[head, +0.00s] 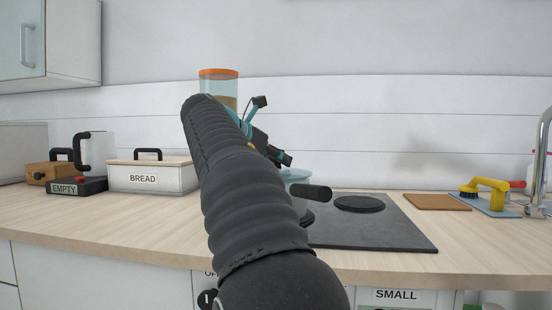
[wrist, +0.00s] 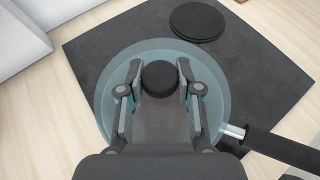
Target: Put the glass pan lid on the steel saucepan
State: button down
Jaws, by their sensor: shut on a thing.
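The glass pan lid (wrist: 108,88) is a pale teal see-through disc with a black knob (wrist: 159,78). My gripper (wrist: 160,80) is shut on the knob, one finger on each side. The steel saucepan's black handle (wrist: 275,145) sticks out to the right below the lid, with a short metal joint. The handle also shows in the head view (head: 315,192), beside a sliver of the lid (head: 296,175). The pan's body is hidden by my arm and gripper, so I cannot tell whether the lid touches its rim.
The dark hob (head: 375,232) lies under the lid, with a bare round plate (head: 358,203) behind. A clear jar with an orange top (head: 218,78) stands at the back. The bread box (head: 150,178) is at left; a brown board (head: 436,202) and yellow brush (head: 487,187) are at right.

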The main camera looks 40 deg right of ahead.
jog(key=shift+f, duration=0.25)
jog(key=c, duration=0.7)
grip_release()
jog(key=v, duration=1.2)
